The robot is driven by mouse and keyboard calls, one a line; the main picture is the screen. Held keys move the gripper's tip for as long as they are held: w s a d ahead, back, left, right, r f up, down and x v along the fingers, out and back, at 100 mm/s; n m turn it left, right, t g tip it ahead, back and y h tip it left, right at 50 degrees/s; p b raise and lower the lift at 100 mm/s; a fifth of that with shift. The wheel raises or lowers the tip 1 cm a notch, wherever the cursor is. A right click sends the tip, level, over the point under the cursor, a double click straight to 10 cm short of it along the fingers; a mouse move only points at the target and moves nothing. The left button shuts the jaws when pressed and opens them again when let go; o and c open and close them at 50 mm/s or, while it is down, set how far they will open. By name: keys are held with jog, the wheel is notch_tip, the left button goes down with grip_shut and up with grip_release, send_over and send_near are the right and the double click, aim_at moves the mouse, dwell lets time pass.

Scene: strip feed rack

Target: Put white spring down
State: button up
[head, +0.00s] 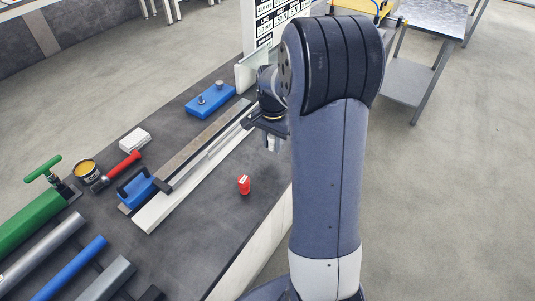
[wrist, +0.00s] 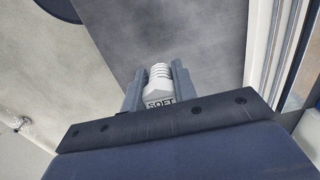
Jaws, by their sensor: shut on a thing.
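My gripper (head: 272,136) is over the right part of the dark bench, partly hidden behind my arm in the head view. In the wrist view my gripper (wrist: 158,88) is shut on the white spring (wrist: 160,80), a ribbed white piece with a label reading "SOFT" at its base. The spring also shows as a small pale shape below the gripper in the head view (head: 272,145). It appears held above the bench top, with the gap hard to judge.
A red spring-like piece (head: 244,185) stands on the bench (head: 225,215). The strip feed rack (head: 200,160) with a blue block (head: 136,190) lies beside it. A blue base with pegs (head: 210,101), a red hammer (head: 118,170), a yellow tin (head: 86,171) and a white block (head: 135,140) lie farther left.

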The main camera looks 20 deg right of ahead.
aim_at(272, 159)
jog(key=shift+f, duration=2)
jog(key=shift+f, duration=0.15)
jog(key=o, duration=1)
notch_tip(272, 159, up, 12)
jog(key=shift+r, duration=0.2)
